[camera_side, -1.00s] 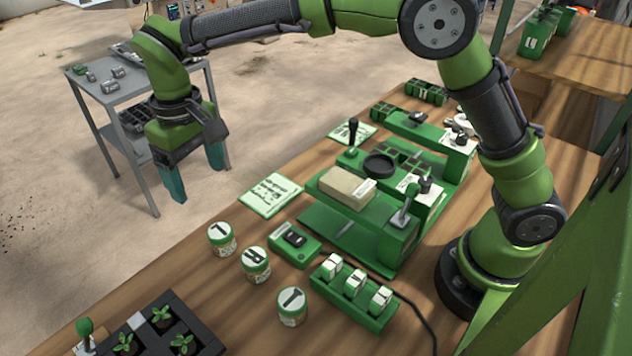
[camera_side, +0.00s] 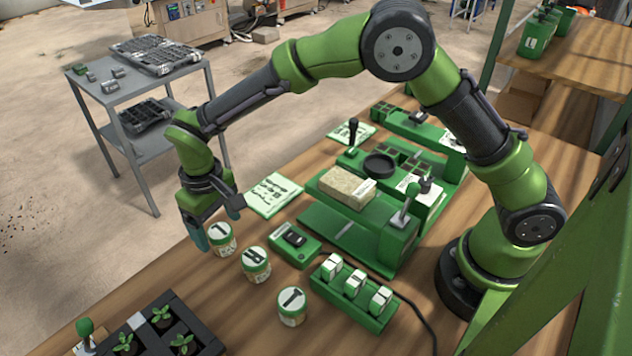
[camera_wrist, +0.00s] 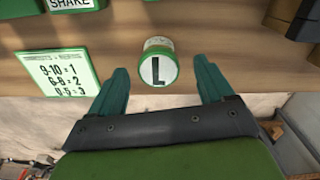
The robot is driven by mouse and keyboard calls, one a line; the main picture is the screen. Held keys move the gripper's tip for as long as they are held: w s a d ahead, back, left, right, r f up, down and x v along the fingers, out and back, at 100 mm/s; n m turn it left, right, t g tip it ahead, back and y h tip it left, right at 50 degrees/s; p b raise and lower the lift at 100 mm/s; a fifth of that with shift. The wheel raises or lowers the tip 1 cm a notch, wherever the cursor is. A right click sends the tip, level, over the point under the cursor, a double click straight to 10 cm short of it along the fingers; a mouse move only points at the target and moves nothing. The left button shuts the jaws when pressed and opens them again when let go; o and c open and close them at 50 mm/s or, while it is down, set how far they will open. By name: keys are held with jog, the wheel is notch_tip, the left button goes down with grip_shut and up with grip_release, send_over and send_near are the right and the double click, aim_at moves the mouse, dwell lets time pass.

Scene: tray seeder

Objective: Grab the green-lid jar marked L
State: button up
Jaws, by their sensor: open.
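The jar marked L (camera_wrist: 158,68) shows in the wrist view, upright on the wooden bench, with a green-rimmed lid and a white label bearing a black L. In the side view, the same jar (camera_side: 222,240) is the far-left one of three jars, partly behind a finger. My gripper (camera_wrist: 160,88) is open, with one teal finger on each side of the jar in the wrist view. I cannot tell whether the fingers touch it. In the side view, my gripper (camera_side: 205,232) is low beside the jar, and its second finger is mostly hidden.
Two similar jars, the middle jar (camera_side: 256,265) and the near jar (camera_side: 292,306), stand to the right. A green-edged card (camera_side: 274,194) and a green device (camera_side: 295,245) lie close by. A black seedling tray (camera_side: 205,340) sits in front. The bench edge is close on the left.

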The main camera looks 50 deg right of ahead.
aim_at(220, 231)
jog(key=shift+f, duration=1.55)
jog(key=shift+c, duration=0.5)
